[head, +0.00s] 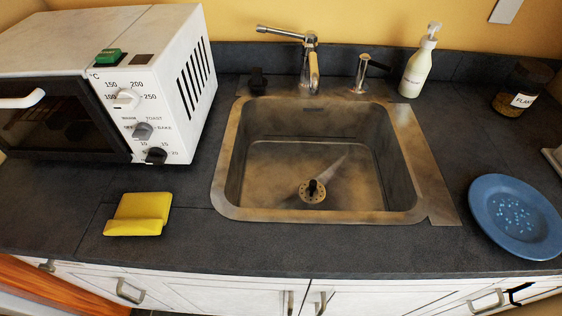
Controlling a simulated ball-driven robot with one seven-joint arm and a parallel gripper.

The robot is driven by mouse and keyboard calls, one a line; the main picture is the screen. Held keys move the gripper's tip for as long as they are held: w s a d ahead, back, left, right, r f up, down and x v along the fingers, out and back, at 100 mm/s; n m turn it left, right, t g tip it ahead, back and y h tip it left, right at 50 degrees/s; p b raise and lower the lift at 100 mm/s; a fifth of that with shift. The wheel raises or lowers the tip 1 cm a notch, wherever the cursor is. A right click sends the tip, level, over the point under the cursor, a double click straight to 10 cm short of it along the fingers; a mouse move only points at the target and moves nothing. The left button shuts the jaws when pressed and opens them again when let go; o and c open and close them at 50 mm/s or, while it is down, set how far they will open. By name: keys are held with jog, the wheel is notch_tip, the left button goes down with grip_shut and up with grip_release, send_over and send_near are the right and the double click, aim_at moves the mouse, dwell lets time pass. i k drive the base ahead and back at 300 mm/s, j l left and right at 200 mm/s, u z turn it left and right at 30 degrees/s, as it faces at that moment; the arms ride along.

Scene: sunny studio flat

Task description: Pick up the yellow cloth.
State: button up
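The yellow cloth (139,214) lies on the dark countertop in the head view, at the lower left. It looks folded, with a raised lip along its front side. It sits in front of the white toaster oven and left of the sink, apart from both. Nothing covers it. My gripper does not show in this view.
The toaster oven (178,85) stands behind the cloth. A metal sink (232,213) with a tap (312,65) is in the middle. A soap bottle (418,68), a labelled jar (518,90) and a blue plate (495,225) are at the right. Counter around the cloth is clear.

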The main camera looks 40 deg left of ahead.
aim_at(140, 213)
jog(key=u, duration=1.65)
jog(key=j+z, duration=0.2)
jog(key=j, duration=0.3)
jog(key=k+j+z, duration=0.1)
jog(key=j+z, duration=0.15)
jog(key=j, duration=0.2)
